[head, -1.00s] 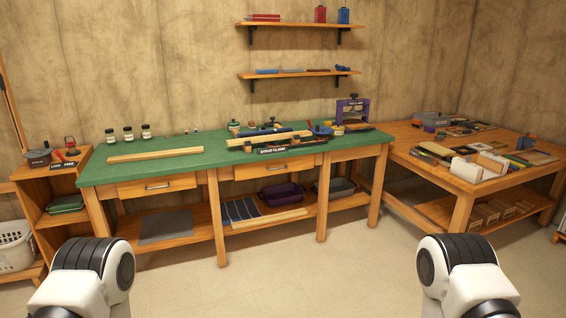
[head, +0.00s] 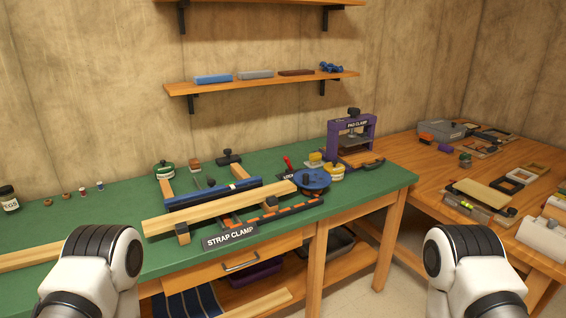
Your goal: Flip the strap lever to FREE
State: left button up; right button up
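The strap clamp (head: 212,193) lies on the green bench top in the head view, with a sign reading STRAP CLAMP on its front. A small red lever (head: 288,162) stands behind its right end, by a dark plate whose readable word is LOCK. The rest of that plate is hidden or too small to read. The lever looks tilted a little to the left. A blue reel (head: 312,180) sits just in front of it. Both of my arms show at the bottom corners, but neither gripper is in view.
A long wood strip (head: 222,207) lies across the clamp. A purple pad clamp (head: 351,139) stands right of the lever. A wooden table (head: 415,149) with frames adjoins at right.

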aim_at(288, 160)
jog(key=i+l, duration=0.15)
jog(key=i, duration=0.35)
jog(key=i+l+z, duration=0.1)
jog(key=i, duration=0.4)
